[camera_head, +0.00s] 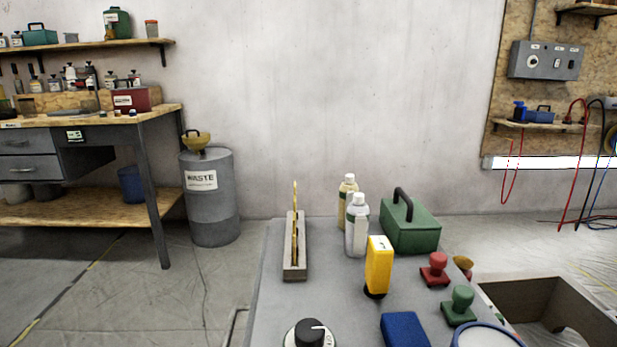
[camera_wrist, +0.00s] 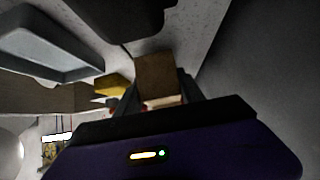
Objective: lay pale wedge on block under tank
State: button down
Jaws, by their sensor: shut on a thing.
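My gripper (camera_wrist: 158,88) shows only in the wrist view, at the end of its dark blue body. Its dark fingers are shut on a brown piece with a pale lower edge, which I take for the pale wedge (camera_wrist: 157,75). Part of the wedge is hidden between the fingers. A dark rounded shape (camera_wrist: 120,18) is at the top of the wrist view, cut off by the frame; I cannot tell whether it is the tank. I cannot make out the block under the tank in either view.
The wrist view shows a blue-grey tray (camera_wrist: 88,73) and a yellow thing (camera_wrist: 113,84). In the head view, a grey top (camera_head: 335,300) holds a slotted rack (camera_head: 295,272), bottles (camera_head: 356,235), a green case (camera_head: 412,234) and stamps (camera_head: 459,305). A waste drum (camera_head: 208,215) stands left.

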jog(key=shift+r+p, duration=1.25)
jog(key=shift+r, duration=0.45)
